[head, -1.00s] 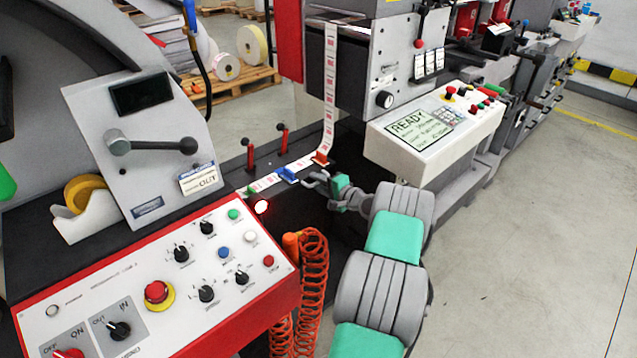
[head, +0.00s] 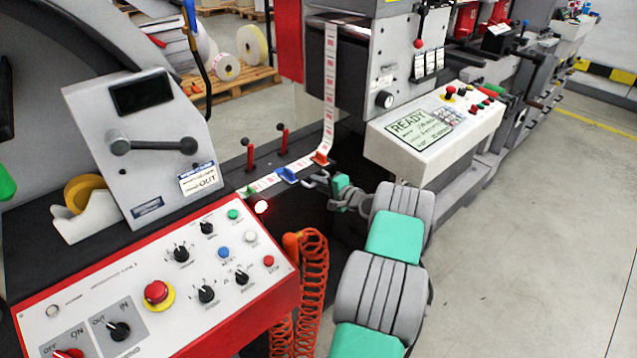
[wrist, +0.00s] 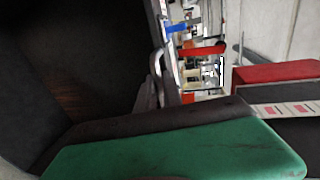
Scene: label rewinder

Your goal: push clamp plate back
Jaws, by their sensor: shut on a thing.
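A blue piece (head: 287,174) and an orange piece (head: 319,158) stand on the printed label strip (head: 264,183) on the dark bed; a small green piece (head: 250,190) sits at its left end. I cannot tell for sure which is the clamp plate. My gripper (head: 306,182) is just right of the blue piece, at the front edge of the bed. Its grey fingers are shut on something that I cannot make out. In the wrist view, a blue part (wrist: 176,28) and a red part (wrist: 204,49) show beyond a grey finger; a large green surface fills the foreground.
Two upright red levers (head: 283,139) with dark knobs stand behind the strip. The white control panel (head: 190,262) is front left, with an orange coiled hose (head: 313,275) hanging beside it. The READY console (head: 420,135) is at right. Floor at far right is clear.

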